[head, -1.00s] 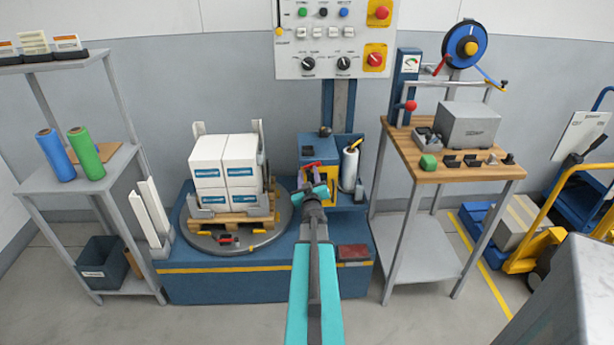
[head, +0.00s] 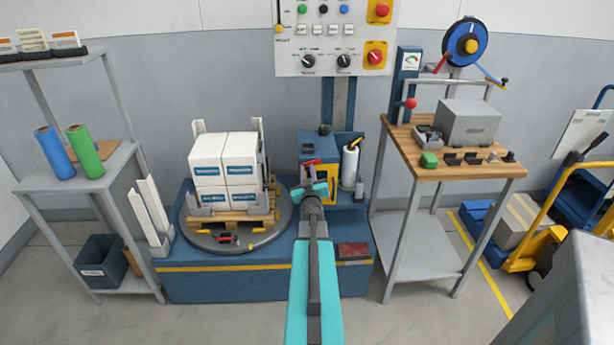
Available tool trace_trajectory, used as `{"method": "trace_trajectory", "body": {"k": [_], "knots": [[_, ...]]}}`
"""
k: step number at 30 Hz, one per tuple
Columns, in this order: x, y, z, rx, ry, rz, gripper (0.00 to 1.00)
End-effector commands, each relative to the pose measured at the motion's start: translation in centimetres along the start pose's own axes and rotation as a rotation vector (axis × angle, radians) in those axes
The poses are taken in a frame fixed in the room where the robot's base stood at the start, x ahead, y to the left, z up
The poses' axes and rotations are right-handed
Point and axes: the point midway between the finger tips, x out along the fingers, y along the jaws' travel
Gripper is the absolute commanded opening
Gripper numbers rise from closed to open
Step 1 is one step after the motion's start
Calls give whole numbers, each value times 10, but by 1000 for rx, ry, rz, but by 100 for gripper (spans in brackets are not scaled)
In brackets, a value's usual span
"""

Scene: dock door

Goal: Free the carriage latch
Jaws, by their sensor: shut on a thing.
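The carriage (head: 310,146) is a blue box with a yellow front, low on the mast behind the turntable machine. My gripper (head: 309,187) has teal fingers and is at the carriage's front, shut on this piece. The fingers and wrist hide most of the latch and the lower carriage, so its exact position is hard to tell.
A turntable (head: 208,239) with stacked white cartons (head: 224,165) on a pallet is close on the left. A white film roll (head: 349,168) stands just right of the carriage. A control panel (head: 335,38) hangs above. A wooden-topped bench (head: 405,146) is at the right.

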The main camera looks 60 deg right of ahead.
Motion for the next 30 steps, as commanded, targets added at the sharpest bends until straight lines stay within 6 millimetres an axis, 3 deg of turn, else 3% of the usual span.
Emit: {"method": "trace_trajectory", "body": {"k": [15, 26, 27, 30], "knots": [[0, 5, -12, 257, 2, 3, 0], [1, 6, -13, 274, 3, 4, 0], [1, 6, -13, 273, 3, 4, 23], [1, 5, -13, 273, 2, 3, 36]]}}
